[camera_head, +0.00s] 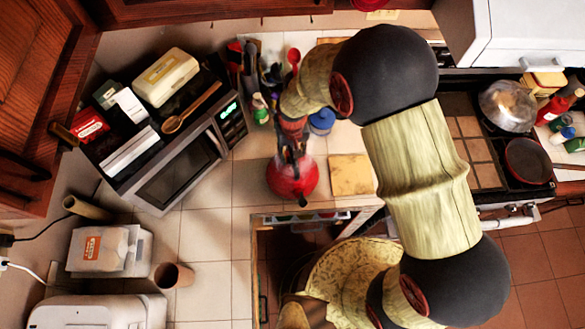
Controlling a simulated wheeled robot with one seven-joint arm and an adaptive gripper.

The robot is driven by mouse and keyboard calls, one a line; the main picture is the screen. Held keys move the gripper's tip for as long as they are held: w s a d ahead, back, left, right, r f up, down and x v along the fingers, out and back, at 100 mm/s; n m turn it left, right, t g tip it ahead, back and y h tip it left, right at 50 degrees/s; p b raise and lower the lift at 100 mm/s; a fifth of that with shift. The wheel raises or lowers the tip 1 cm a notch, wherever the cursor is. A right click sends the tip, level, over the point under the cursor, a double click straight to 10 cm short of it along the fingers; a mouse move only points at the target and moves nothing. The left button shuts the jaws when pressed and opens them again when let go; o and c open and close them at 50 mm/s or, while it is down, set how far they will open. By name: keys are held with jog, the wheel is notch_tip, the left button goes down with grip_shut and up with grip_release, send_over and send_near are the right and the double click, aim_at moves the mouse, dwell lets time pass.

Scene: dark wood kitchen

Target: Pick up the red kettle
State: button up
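The red kettle (292,183) stands on the tiled counter, right of the microwave and left of a tan board. Its body is round and glossy, with a dark tip at its lower edge. My arm comes in from the right, and my gripper (294,154) is over the upper part of the kettle. The gripper hides the kettle's top and handle. The fingers are small and overlap the kettle in this view, so I cannot tell whether they are open, shut or touching it.
A microwave (180,165) with boxes on top is to the left. Utensils (270,75), a green bottle (260,108) and a blue-lidded jar (321,121) stand behind the kettle. The tan board (351,174) lies to its right. The counter's front edge is close below.

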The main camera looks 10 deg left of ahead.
jog(key=shift+f+b, duration=0.25)
jog(key=shift+b, duration=0.05)
jog(key=shift+c, duration=0.6)
grip_shut()
dwell(0.4)
dwell(0.6)
jog(key=shift+w+r, duration=0.1)
